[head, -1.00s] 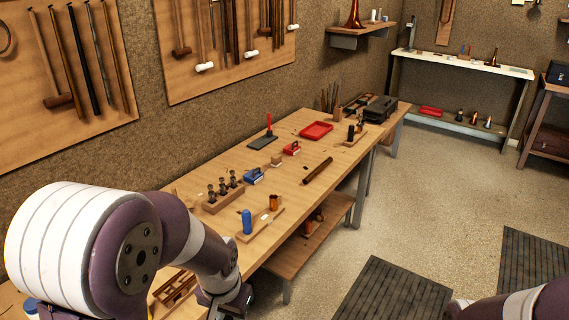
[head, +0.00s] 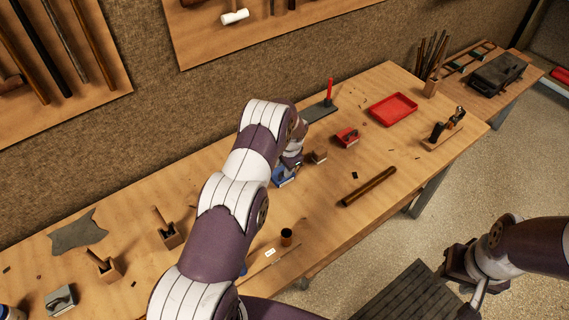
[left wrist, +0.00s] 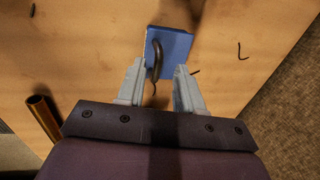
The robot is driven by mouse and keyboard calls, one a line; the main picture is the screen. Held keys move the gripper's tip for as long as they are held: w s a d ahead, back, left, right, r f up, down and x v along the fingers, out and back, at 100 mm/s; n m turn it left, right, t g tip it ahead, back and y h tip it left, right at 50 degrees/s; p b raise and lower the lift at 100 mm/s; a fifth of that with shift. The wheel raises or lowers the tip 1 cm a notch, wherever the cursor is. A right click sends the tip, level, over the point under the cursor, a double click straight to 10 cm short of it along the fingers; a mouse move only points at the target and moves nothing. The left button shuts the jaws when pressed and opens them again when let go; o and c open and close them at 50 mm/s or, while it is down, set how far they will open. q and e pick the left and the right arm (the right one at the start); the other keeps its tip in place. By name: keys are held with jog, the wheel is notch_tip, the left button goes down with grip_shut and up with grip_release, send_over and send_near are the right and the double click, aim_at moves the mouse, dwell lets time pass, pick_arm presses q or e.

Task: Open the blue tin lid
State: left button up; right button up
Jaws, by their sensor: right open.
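The blue tin (head: 285,178) sits on the workbench, partly covered by my left arm in the head view. In the left wrist view the blue tin (left wrist: 174,44) shows a flat blue top with a dark curved handle (left wrist: 157,58) standing on it. My left gripper (left wrist: 160,70) is over the bench with its two fingers apart. The fingertips are close to the tin's near edge, with the handle between them in the picture; I cannot tell whether they touch. My right gripper (head: 467,272) is off the bench at the lower right, open, its fingers hard to make out.
A small wooden block (head: 319,157) and a red tin (head: 347,137) stand near the blue tin. A red tray (head: 392,108) is further back. Bench around the tube is mostly clear.

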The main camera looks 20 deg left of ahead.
pick_arm(q)
jog(key=shift+s, duration=0.55)
jog(key=shift+w+d+f, duration=0.1)
jog(key=shift+w+f, duration=0.15)
jog(key=shift+w, duration=0.1)
jog(key=shift+w+f, duration=0.1)
jog(key=shift+w, duration=0.05)
jog(key=shift+c, duration=1.2)
grip_shut()
jog(key=shift+s+f, duration=0.15)
jog(key=shift+s, duration=0.1)
